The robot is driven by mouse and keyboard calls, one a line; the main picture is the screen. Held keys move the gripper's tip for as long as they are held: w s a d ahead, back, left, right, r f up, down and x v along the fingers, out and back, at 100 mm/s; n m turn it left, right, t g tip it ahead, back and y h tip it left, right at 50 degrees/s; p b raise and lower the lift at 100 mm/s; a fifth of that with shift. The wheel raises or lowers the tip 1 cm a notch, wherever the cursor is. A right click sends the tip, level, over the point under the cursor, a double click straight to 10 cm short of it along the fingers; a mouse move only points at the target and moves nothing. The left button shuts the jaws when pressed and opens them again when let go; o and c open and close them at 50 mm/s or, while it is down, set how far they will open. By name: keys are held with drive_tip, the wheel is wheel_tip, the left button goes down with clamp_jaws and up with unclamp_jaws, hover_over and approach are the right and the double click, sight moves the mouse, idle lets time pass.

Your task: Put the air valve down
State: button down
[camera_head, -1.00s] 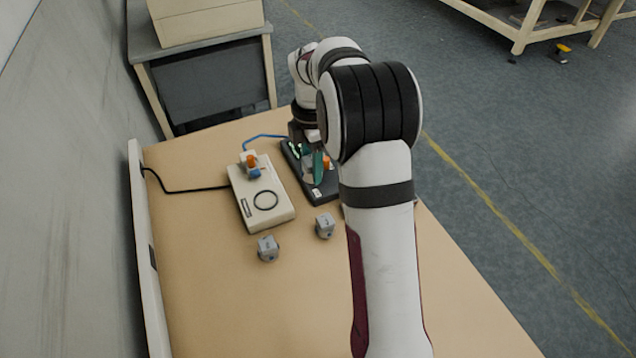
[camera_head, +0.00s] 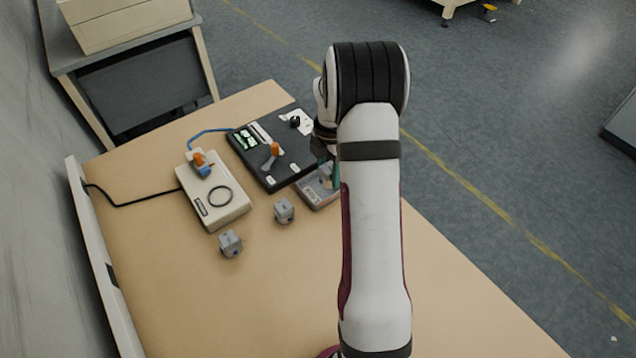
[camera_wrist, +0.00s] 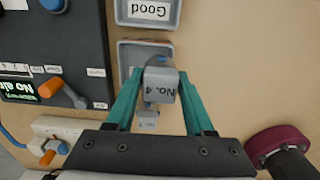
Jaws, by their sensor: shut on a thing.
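The air valve, a grey block (camera_wrist: 161,86) marked "No. 4" with a blue part at its top, is in my gripper (camera_wrist: 159,80). The two green fingers are shut on its sides in the wrist view. In the head view my gripper (camera_head: 333,172) is mostly hidden behind my arm, at the near right of the black panel. Beneath the valve is an open grey tray (camera_wrist: 126,54); it also shows in the head view (camera_head: 318,203). I cannot tell whether valve and tray touch. Another grey tray labelled "Good" (camera_wrist: 128,10) lies beside it.
Two other grey valves stand on the wooden table (camera_head: 250,300), one near the tray (camera_head: 284,211) and one further left (camera_head: 230,243). The black panel (camera_head: 265,165) has an orange lever. A cream box (camera_head: 225,208) with a cable stands left of it. The front table is clear.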

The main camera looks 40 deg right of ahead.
sight(318, 192)
drive_tip(key=shift+w+a+f, duration=0.35)
drive_tip(key=shift+w+f, duration=0.1)
drive_tip(key=shift+w, duration=0.1)
drive_tip(key=shift+w+a+f, duration=0.3)
drive_tip(key=shift+w+f, duration=0.15)
drive_tip(key=shift+w, duration=0.1)
drive_tip(key=shift+f, duration=1.9)
drive_tip(key=c, duration=0.5)
unclamp_jaws()
drive_tip(key=shift+f, duration=0.15)
drive_tip(key=shift+c, duration=0.2)
